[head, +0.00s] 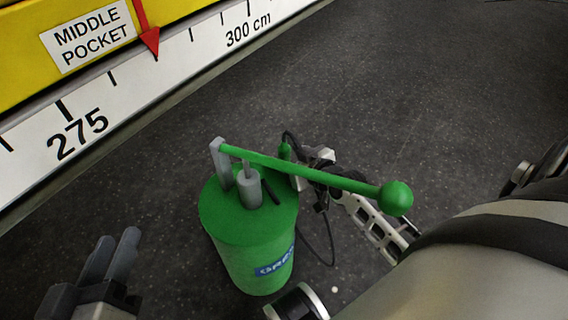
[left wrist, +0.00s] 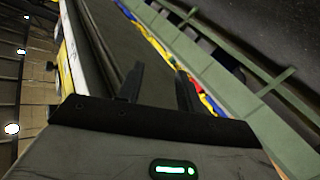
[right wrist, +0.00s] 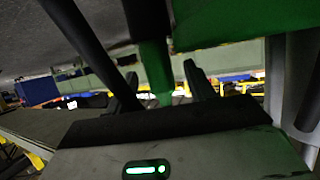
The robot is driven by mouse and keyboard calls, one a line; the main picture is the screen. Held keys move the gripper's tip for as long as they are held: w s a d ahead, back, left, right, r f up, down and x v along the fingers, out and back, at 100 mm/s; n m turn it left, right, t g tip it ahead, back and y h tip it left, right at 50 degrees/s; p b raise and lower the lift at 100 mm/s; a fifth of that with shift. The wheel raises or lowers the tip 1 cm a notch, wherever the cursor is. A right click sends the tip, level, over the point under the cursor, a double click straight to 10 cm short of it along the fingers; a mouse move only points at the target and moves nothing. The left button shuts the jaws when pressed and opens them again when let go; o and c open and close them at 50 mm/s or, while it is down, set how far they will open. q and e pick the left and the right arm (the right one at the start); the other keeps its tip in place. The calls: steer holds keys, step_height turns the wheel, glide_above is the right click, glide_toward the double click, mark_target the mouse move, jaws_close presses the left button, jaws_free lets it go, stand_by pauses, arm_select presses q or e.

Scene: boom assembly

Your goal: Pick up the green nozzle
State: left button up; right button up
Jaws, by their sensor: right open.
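The green nozzle (head: 285,152) stands upright at the back right edge of the green grease drum (head: 252,255), partly behind the pump's long green lever. My right gripper (head: 308,167) is beside it, behind the drum and partly hidden by the lever. In the right wrist view, the upright green nozzle (right wrist: 157,68) shows between the two open fingers of the right gripper (right wrist: 165,85). I cannot tell whether a finger touches it. My left gripper (head: 110,258) is open and empty, left of the drum. Its spread fingers also show in the left wrist view (left wrist: 159,88).
The green lever (head: 300,171) with a ball end (head: 396,198) reaches over my right arm. A black hose (head: 328,240) hangs beside the drum. A yellow and white boom (head: 110,100) with a scale runs across the upper left. Dark floor beyond the drum is clear.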

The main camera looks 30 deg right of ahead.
steer(key=shift+x, duration=1.2)
steer(key=c, duration=1.2)
